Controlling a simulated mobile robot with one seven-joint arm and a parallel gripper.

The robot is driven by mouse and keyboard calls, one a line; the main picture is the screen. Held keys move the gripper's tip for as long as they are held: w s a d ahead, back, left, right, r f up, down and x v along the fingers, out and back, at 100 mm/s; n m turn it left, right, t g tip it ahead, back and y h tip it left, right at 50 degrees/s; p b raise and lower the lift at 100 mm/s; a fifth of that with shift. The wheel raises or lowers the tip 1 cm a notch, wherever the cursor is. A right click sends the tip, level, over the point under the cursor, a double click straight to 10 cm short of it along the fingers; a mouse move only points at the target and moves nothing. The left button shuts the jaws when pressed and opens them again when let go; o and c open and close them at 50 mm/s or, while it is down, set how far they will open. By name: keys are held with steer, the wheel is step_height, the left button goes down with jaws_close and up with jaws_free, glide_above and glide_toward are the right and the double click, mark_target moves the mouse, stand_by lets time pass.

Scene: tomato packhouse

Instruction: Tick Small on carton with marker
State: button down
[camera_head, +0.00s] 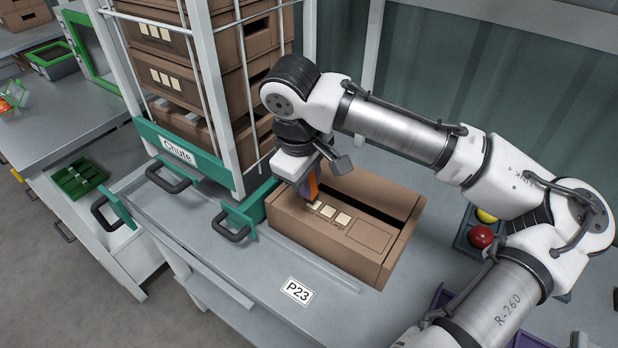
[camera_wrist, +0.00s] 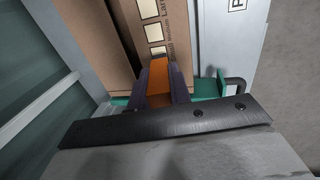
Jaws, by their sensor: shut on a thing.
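The open brown carton (camera_head: 382,272) lies on the grey bench under my gripper (camera_head: 311,193). Its face carries a row of cream tick boxes (camera_head: 343,218), which also show in the wrist view (camera_wrist: 153,32) with printed words beside them. "Large" can be partly read there; the word nearest my gripper is too small to read surely. My gripper (camera_wrist: 161,68) is shut on the orange marker (camera_wrist: 158,77), held between dark purple fingers at the end box of the row. The marker's tip is hidden, so I cannot tell whether it touches the carton. No tick mark can be made out.
A white-framed rack labelled Chute (camera_head: 178,150) holds stacked cartons (camera_head: 183,82) behind the carton's left end. Green brackets with dark handles (camera_head: 232,226) stand beside it. A P23 label (camera_head: 297,291) marks the clear bench front. Red (camera_head: 480,236) and yellow balls sit at right.

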steer(key=shift+f, duration=0.5)
stand_by(0.6)
steer(key=shift+w+d, duration=0.15)
steer(key=shift+d, duration=0.4)
steer(key=shift+a, duration=0.6)
stand_by(0.3)
steer(key=shift+d, duration=0.25)
steer(key=shift+r, duration=0.1)
steer(key=p+v, duration=0.1)
steer(key=v, duration=0.1)
steer(key=p+v, duration=0.1)
steer(key=p, duration=0.1)
steer(key=w+p+v, duration=0.1)
steer(key=p+v, duration=0.1)
steer(key=shift+s+d+r, duration=0.15)
steer(key=shift+d+r, duration=0.1)
steer(key=shift+r, duration=0.25)
steer(key=shift+d+f, duration=0.1)
stand_by(0.5)
